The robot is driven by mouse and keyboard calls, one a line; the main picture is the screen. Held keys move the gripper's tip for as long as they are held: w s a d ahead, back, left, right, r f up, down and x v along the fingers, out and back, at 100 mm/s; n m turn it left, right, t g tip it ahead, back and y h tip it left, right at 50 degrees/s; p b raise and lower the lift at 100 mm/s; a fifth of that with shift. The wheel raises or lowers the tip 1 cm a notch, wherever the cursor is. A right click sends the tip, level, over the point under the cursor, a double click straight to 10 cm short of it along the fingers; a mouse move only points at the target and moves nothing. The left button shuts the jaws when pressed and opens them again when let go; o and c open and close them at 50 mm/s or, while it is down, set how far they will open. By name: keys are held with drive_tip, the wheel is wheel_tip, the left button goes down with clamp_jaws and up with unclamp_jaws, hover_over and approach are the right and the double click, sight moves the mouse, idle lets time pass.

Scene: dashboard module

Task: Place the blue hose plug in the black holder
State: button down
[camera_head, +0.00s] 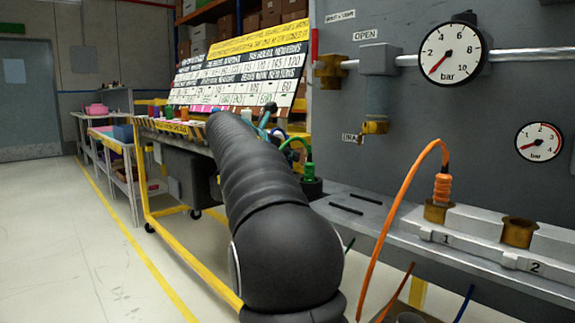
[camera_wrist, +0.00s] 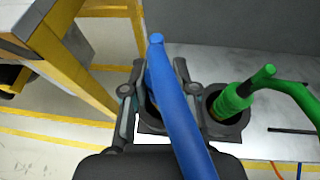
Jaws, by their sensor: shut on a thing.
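In the wrist view my gripper (camera_wrist: 156,88) is shut around the blue hose plug (camera_wrist: 172,98), whose blue hose end points up the picture and crosses the view. The black holder (camera_wrist: 232,132) lies under the gripper and has two round openings. The plug is over the left opening; I cannot tell how deep it sits, as the hose and fingers hide its lower end. A green hose plug (camera_wrist: 232,100) stands in the right opening. In the head view the holder (camera_head: 313,188) and green plug (camera_head: 309,171) show beside my arm, which hides my gripper.
A grey bench (camera_head: 375,222) carries two black bars and, at right, an orange plug (camera_head: 442,188) in brass socket 1. Brass socket 2 (camera_head: 517,232) is empty. A grey panel with gauges (camera_head: 452,52) rises behind. A yellow-framed cart (camera_head: 150,195) stands at left.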

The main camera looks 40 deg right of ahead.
drive_tip(key=shift+f, duration=0.65)
drive_tip(key=shift+f, duration=0.1)
drive_tip(key=shift+f, duration=0.1)
drive_tip(key=c, duration=0.9)
unclamp_jaws()
drive_tip(key=shift+r, duration=0.2)
drive_tip(key=p+v, duration=0.1)
drive_tip(key=v, duration=1.1)
drive_tip(key=shift+p, duration=0.4)
